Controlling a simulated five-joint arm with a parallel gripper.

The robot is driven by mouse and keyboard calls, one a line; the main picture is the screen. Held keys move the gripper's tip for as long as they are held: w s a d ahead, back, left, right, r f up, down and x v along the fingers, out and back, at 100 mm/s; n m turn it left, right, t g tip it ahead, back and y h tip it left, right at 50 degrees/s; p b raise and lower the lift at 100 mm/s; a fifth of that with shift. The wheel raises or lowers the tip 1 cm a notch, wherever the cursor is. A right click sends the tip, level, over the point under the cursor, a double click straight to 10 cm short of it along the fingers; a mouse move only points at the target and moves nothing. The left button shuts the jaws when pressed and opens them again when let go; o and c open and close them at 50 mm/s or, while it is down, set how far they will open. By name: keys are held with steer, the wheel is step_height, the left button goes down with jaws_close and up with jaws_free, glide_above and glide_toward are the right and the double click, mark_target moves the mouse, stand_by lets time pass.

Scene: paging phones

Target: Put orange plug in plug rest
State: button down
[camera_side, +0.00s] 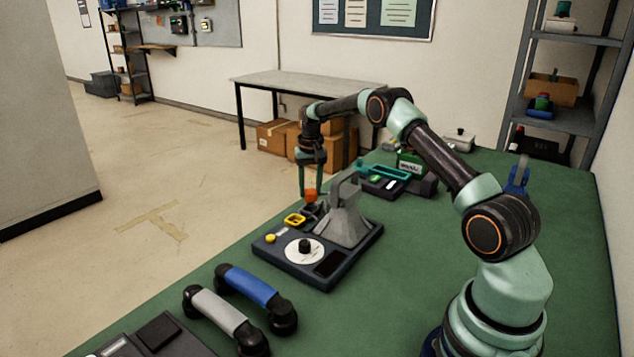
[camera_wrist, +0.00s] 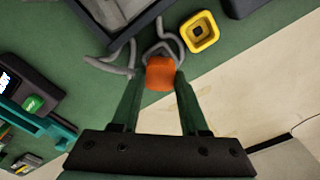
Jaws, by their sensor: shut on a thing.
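The orange plug (camera_side: 310,196) is between the fingertips of my gripper (camera_side: 309,188), which points down at the far edge of the dark phone base (camera_side: 328,280). In the wrist view the orange plug (camera_wrist: 160,74) sits between the two green fingers of my gripper (camera_wrist: 160,78), shut on it. A grey cord loops right behind the plug. A yellow square piece with a dark hole (camera_wrist: 199,32) lies beside the plug, apart from it; it also shows in the side view (camera_side: 295,220). I cannot tell which piece is the plug rest, or whether the plug touches anything below.
A grey cradle (camera_side: 345,225) stands on the phone base close to my gripper. Blue (camera_side: 247,286) and grey (camera_side: 214,311) handsets lie in front. Another device with a teal handset (camera_side: 385,170) stands behind. The table edge is close to the plug.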

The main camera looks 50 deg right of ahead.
steer(key=shift+f, duration=1.05)
steer(key=shift+f, duration=0.25)
steer(key=shift+c, duration=2.1)
jaws_free()
